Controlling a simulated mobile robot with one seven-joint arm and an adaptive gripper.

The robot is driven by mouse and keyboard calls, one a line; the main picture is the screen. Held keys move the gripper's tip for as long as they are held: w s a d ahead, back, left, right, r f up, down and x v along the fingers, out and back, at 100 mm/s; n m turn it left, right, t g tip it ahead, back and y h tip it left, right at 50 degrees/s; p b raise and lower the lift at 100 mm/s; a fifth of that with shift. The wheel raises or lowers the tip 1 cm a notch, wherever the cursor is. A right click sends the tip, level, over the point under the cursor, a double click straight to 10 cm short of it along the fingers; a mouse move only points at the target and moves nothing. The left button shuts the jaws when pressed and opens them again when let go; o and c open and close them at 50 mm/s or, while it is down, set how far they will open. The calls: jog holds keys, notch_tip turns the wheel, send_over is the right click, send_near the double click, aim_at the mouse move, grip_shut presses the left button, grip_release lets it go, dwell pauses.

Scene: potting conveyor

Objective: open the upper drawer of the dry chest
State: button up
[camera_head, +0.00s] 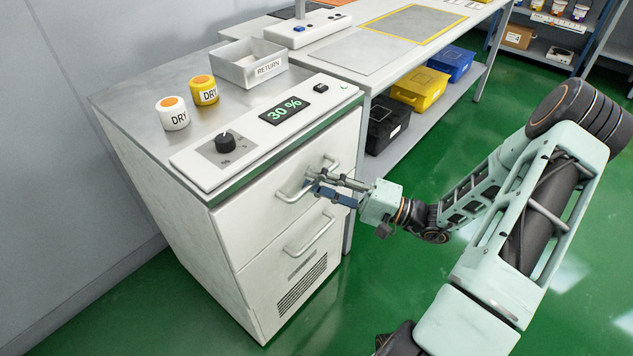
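The dry chest (190,215) stands at the left against the wall, white with a metal top. Its upper drawer (245,220) looks flush with the front, with a bar handle (292,195). The lower drawer (268,272) has its own bar handle (312,236) and a vent grille below. My gripper (312,186) reaches in from the right at the upper handle, its fingers overlapping the handle's right part. From this view I cannot tell whether the fingers are closed on the bar or only around it.
A workbench (355,52) adjoins behind, with bins below. Green floor (400,300) is open before the chest.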

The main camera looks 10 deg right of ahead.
jog(key=shift+a, duration=0.1)
jog(key=shift+c, duration=0.4)
grip_shut()
